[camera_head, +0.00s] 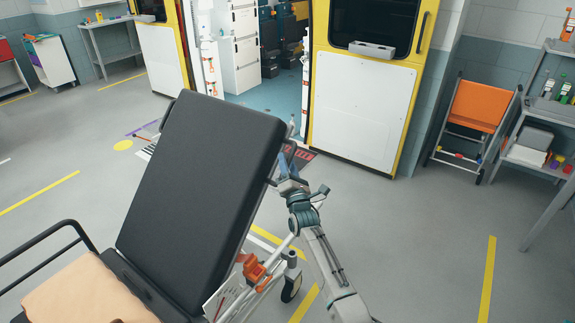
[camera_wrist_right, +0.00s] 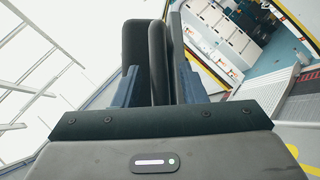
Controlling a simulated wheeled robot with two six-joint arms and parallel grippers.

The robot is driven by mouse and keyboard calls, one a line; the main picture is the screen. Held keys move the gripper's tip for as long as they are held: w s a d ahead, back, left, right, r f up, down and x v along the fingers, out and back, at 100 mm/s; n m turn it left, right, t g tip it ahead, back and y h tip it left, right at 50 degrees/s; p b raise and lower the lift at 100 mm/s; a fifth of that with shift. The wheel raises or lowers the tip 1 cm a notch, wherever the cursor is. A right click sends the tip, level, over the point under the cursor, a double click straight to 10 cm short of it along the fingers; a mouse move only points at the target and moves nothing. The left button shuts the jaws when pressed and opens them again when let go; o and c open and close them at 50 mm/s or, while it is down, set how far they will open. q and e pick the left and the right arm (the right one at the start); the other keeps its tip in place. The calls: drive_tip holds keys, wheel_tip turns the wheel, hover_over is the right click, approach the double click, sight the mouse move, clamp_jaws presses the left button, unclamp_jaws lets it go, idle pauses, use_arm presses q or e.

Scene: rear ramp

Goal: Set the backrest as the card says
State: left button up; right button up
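The stretcher's black backrest (camera_head: 205,170) stands steeply raised in the head view. My right gripper (camera_head: 284,168) is at its right edge, low behind the upper half. In the right wrist view its blue-grey fingers (camera_wrist_right: 158,85) stand close on both sides of a dark part, which looks like the backrest's side handle, and appear shut on it. An orange lever (camera_head: 254,268) sits on the stretcher's side below. A white panel with marks (camera_head: 228,302) is beside it, too small to read. I cannot make out a card with a setting. My left gripper is not in view.
A tan pad (camera_head: 88,292) and black side rail (camera_head: 50,240) are at the near left. The yellow-edged ambulance (camera_head: 362,100) is open behind. An orange folding chair (camera_head: 478,107) and a shelf (camera_head: 548,115) stand right. The floor (camera_head: 430,240) between is clear.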

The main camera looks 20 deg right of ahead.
drive_tip(key=shift+f, duration=0.1)
drive_tip(key=shift+s+f, duration=0.15)
drive_tip(key=shift+s, duration=0.2)
drive_tip(key=b+v, duration=0.3)
drive_tip(key=v, duration=0.7)
